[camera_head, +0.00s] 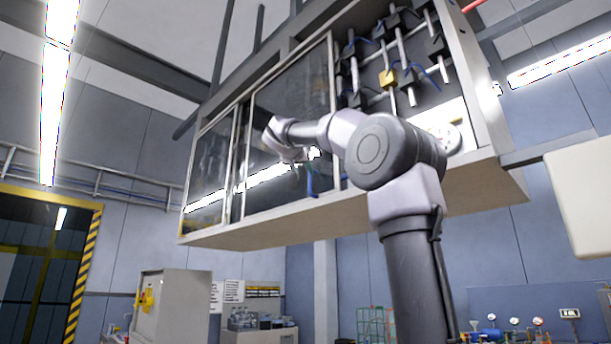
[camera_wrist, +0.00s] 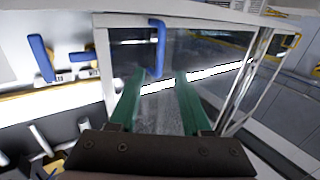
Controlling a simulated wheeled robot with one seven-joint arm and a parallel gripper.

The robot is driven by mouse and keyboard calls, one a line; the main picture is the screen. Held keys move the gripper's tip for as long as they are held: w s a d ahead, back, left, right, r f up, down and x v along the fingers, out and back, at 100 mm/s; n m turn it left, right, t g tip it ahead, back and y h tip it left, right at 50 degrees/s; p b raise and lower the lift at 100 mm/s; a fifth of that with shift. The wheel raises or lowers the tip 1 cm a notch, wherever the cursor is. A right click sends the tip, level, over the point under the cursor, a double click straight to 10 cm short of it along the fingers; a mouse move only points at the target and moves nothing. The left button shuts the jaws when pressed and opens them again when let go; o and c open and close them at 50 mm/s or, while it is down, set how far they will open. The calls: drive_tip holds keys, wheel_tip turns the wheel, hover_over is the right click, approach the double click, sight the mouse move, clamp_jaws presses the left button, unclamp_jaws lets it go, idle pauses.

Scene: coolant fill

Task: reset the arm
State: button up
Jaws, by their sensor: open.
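My arm (camera_head: 400,190) rises from the lower middle of the head view and bends left in front of a wall-hung cabinet. In the wrist view my gripper (camera_wrist: 161,78) shows two green fingers spread apart, with nothing between them. The fingers point toward a glass pane of the cabinet (camera_wrist: 215,72). A blue handle (camera_wrist: 157,48) stands just beyond the left fingertip; I cannot tell whether they touch. In the head view the gripper is mostly hidden by my wrist, near the lower part of the glass.
The cabinet (camera_head: 340,210) has glass panes at left and an open bay with pipes, black valves and a yellow block (camera_head: 388,78) at right. A grey box with a yellow handle (camera_head: 147,299) stands lower left. A white panel (camera_head: 585,200) is at far right.

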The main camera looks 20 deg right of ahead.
drive_tip(key=shift+s+a, duration=0.2)
drive_tip(key=shift+s, duration=0.05)
idle(0.4)
